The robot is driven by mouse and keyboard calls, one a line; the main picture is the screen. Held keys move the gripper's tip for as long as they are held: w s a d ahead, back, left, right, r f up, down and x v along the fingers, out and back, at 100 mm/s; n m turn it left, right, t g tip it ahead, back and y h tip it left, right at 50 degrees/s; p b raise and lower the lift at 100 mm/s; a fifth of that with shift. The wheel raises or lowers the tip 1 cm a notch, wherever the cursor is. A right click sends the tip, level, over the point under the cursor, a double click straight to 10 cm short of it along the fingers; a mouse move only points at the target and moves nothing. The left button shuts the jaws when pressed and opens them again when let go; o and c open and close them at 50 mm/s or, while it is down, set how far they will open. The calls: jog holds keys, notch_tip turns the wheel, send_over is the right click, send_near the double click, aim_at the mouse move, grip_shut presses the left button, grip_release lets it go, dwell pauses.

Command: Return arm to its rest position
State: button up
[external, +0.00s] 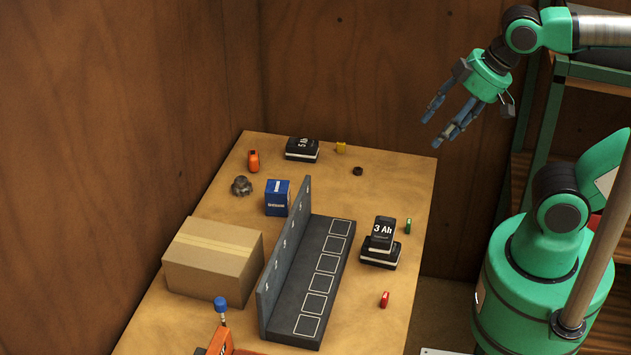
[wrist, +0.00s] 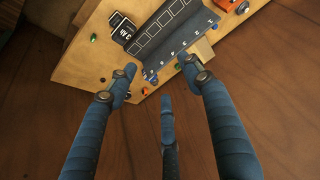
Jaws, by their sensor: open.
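My gripper (external: 453,118) is raised in the air at the upper right of the external view, beyond the right edge of the wooden table (external: 215,205). Its blue fingers are spread apart with nothing between them. In the wrist view the fingers of my gripper (wrist: 160,85) reach up from the bottom edge, open and empty. The table (wrist: 85,62) shows beyond the fingertips, and the gripper touches nothing on it.
The table holds a grey rack (external: 338,290) with marked squares, a cardboard box (external: 212,262), a blue box (external: 278,198), a 3 Ah battery (external: 381,232) and a 5 Ah battery (external: 302,148). Wooden walls stand behind. A green-framed shelf (external: 545,125) is at right.

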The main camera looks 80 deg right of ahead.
notch_tip(320, 180, down, 9)
jog(key=b, duration=0.9)
jog(key=shift+f, duration=0.15)
dwell(2.3)
